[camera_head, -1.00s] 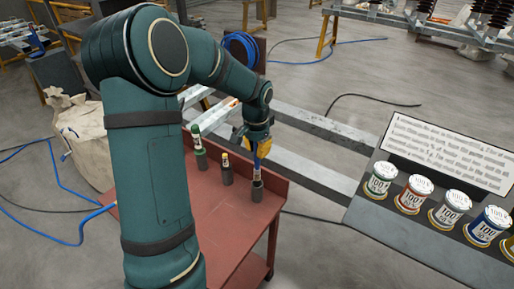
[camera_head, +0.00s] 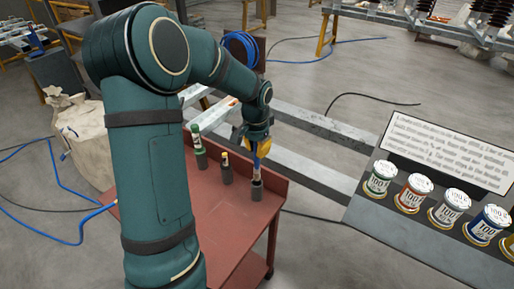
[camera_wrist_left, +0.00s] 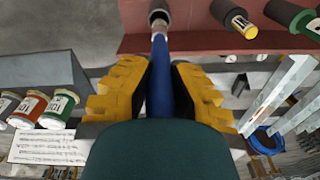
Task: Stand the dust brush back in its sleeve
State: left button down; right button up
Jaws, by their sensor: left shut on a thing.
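The dust brush has a blue handle (camera_wrist_left: 160,75) and a pale band above its lower end; it also shows in the head view (camera_head: 256,165). My left gripper (camera_head: 259,144) is shut on the handle and holds the brush nearly upright. The yellow fingers flank the handle in the left wrist view (camera_wrist_left: 160,85). A dark, round sleeve (camera_head: 257,190) stands on the red cart directly below. The brush's lower end is at the sleeve's mouth (camera_wrist_left: 158,16); how far it is inside, I cannot tell. My right gripper is not in view.
The cart has a raised back edge. A panel with several labelled tins (camera_head: 415,193) stands at right.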

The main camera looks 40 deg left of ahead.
aim_at(257, 168)
pick_arm(q)
jog(key=shift+f+b, duration=1.7)
jog(key=shift+f, duration=0.9)
jog(key=shift+f+b, duration=1.7)
jog(key=shift+f, duration=0.9)
jog(key=c, duration=1)
grip_release()
notch_tip(257, 168, up, 12)
jog(key=shift+s, duration=0.35)
